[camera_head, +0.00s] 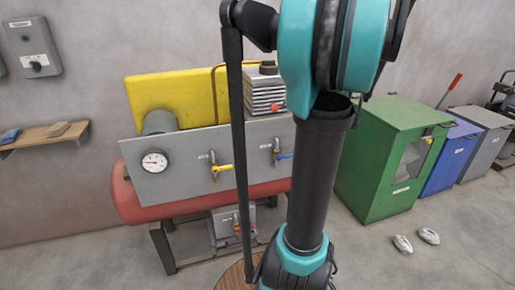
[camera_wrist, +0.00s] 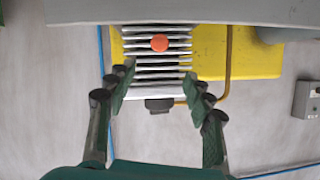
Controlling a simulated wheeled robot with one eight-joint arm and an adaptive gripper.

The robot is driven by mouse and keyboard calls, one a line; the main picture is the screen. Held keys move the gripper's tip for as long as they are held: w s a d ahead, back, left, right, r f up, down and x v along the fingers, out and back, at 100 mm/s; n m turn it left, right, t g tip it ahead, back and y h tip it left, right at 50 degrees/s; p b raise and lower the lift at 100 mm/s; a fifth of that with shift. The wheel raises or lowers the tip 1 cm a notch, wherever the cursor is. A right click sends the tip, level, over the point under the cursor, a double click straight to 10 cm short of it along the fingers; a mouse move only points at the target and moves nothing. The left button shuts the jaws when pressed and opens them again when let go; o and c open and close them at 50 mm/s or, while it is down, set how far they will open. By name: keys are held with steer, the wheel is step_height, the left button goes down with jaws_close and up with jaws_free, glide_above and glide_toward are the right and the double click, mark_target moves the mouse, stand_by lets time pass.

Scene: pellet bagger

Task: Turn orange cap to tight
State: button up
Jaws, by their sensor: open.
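The orange cap (camera_wrist: 159,42) is a small round knob on the front of a finned grey metal block (camera_wrist: 157,72) in the wrist view. It also shows in the head view (camera_head: 279,107), low on the finned block (camera_head: 265,89) above the grey panel. My gripper (camera_wrist: 158,89) is open and empty, its two dark green fingers spread to either side of the block in the wrist picture. The cap lies beyond the fingertips in the picture, about midway between them, and nothing visible touches it. I cannot make out my gripper in the head view.
A grey panel (camera_head: 185,172) carries a gauge (camera_head: 154,162), a yellow-handled valve (camera_head: 220,168) and a blue-handled valve (camera_head: 280,155). A yellow guard (camera_head: 172,98) and a bent pipe (camera_wrist: 228,65) stand near the block. A green cabinet (camera_head: 378,175) stands right.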

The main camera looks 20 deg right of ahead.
steer(key=s+a+f+n+y, duration=0.1)
steer(key=s+a+f, duration=0.1)
steer(key=a+f, duration=0.4)
steer(key=s+a+f+n+y, duration=0.2)
steer(key=a+f, duration=0.4)
steer(key=a, duration=0.4)
steer(key=shift+s+a+f+n+g, duration=0.3)
steer(key=shift+s+g, duration=0.1)
steer(key=shift+s, duration=0.3)
